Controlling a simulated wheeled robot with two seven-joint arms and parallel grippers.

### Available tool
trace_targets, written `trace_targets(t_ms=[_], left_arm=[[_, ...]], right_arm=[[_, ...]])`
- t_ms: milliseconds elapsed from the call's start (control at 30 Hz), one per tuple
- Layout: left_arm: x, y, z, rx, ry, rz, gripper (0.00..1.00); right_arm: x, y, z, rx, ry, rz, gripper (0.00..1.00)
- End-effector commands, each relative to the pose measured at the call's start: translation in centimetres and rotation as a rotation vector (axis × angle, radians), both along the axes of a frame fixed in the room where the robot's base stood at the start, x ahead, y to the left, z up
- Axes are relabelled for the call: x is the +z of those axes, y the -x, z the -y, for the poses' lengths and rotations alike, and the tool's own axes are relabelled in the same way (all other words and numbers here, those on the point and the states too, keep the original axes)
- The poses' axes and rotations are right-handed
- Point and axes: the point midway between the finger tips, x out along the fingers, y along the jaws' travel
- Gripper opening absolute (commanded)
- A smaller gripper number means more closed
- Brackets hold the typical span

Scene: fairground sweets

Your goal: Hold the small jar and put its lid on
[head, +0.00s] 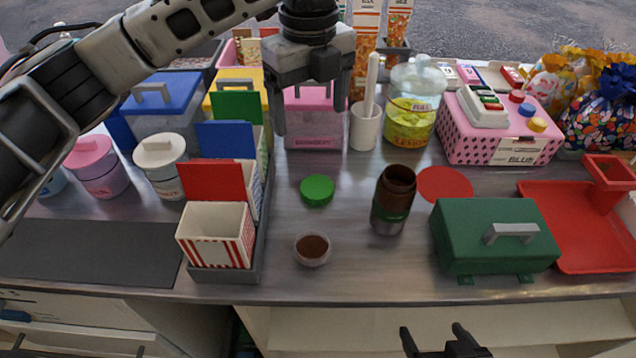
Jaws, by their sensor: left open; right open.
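A small clear jar (312,249) with brown contents stands open near the front of the metal counter. A round green lid (317,190) lies flat on the counter behind it, apart from the jar. My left gripper (311,122) is open and empty, fingers pointing down, raised in front of the pink-lidded box and beyond the lid in the picture. My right gripper (434,332) is open and empty at the bottom edge, in front of the counter; only its finger ends show.
A dark brown cup with a green band (391,212) stands right of the jar. A green box with a grey handle (495,236) and a red tray (570,262) are further right. A striped carton (215,236) in a grey rack is left. The counter around jar and lid is clear.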

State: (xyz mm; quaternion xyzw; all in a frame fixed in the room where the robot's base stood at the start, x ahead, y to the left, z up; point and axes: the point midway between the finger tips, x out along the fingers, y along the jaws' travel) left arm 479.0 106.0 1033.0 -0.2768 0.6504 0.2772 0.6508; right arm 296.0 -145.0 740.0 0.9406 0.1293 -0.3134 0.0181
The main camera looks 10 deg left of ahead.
Motion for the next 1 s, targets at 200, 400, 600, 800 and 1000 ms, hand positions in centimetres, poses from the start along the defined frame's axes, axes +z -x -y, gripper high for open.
trace_targets(t_ms=[200, 400, 600, 800, 1000], left_arm=[[-3.1, 0.1, -0.1, 0.002, -0.001, -0.004, 0.82], [-7.4, 0.0, 0.0, 0.002, -0.001, -0.004, 0.82], [-10.2, 0.0, 0.0, 0.002, 0.0, 0.0, 0.82], [-10.8, -0.1, 0.1, 0.001, 0.001, 0.001, 0.82], [-10.8, -0.1, 0.1, 0.001, 0.001, 0.001, 0.82]], right_arm=[[0.0, 0.0, -0.1, -0.001, -0.003, 0.0, 0.78], [0.1, -0.3, -0.2, -0.006, -0.009, 0.006, 0.78], [0.3, -0.5, -0.3, -0.007, -0.012, 0.011, 0.78], [0.3, -0.5, -0.3, -0.007, -0.012, 0.012, 0.78], [0.3, -0.6, -0.3, -0.007, -0.012, 0.012, 0.78]])
